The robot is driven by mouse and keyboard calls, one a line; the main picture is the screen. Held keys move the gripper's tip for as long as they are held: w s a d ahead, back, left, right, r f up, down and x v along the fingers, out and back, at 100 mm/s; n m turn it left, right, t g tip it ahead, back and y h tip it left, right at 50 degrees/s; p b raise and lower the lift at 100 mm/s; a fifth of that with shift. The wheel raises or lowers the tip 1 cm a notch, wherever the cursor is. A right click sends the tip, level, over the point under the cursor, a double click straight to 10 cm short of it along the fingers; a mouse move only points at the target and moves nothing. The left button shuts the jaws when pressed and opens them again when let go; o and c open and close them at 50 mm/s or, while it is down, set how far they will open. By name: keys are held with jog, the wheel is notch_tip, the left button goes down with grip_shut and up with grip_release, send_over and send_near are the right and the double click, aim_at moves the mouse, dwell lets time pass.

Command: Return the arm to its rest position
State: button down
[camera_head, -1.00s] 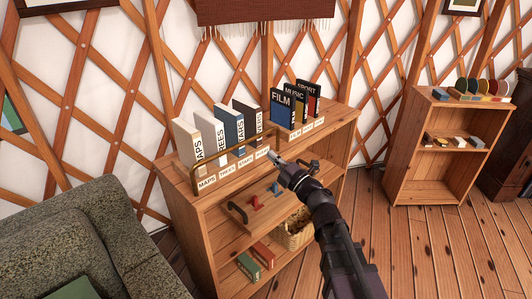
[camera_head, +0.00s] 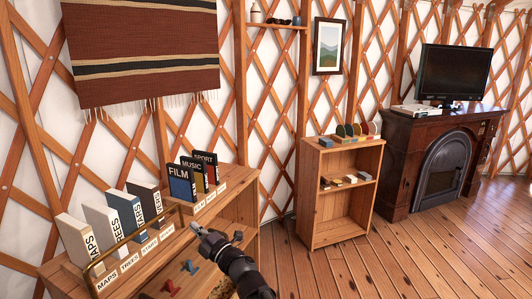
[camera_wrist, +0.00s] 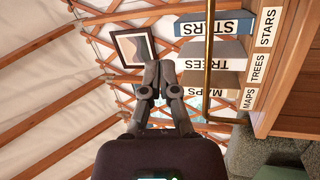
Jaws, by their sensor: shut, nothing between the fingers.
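My gripper (camera_head: 199,229) is at the front of the wooden bookshelf (camera_head: 235,215), just off its top edge, near the gap between the two groups of books. It is shut and empty. In the wrist view its fingers (camera_wrist: 159,75) are together, with nothing between them.
Books FILM (camera_head: 181,184), MUSIC (camera_head: 192,172) and SPORT (camera_head: 206,163) stand on the shelf top. Red and blue pieces lie lower. A second wooden shelf (camera_head: 308,195) and a dark fireplace (camera_head: 440,160) with a television (camera_head: 455,72) stand right. The plank floor (camera_head: 400,255) before them is clear.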

jog(key=w+d+f+m+t+h+p, duration=0.15)
jog(key=w+d+f+m+h, duration=0.25)
jog(key=d+m+h, duration=0.7)
jog(key=w+d+f+m+h+p, duration=0.3)
jog(key=d+m+h, duration=0.35)
jog(key=d, duration=0.75)
jog(key=s+d+f+m+g+h+p, duration=0.1)
jog(key=s+d+f+m+g, duration=0.2)
jog(key=d, duration=0.2)
jog(key=s+d+f+m+g+h, duration=0.1)
jog(key=s+d+f+m+g, duration=0.15)
jog(key=d, duration=0.25)
jog(key=s+d+f+m+g+y+p, duration=0.1)
jog(key=s+m+g, duration=0.1)
jog(key=s+g, duration=0.2)
jog(key=s+d+f+m+g+y+p, duration=0.1)
jog(key=s+g, duration=0.3)
jog(key=s, duration=0.5)
jog(key=shift+d+f+m+g+y, duration=0.35)
jog(key=shift+d+f+m, duration=0.15)
jog(key=shift+d, duration=0.15)
jog(key=shift+w, duration=0.1)
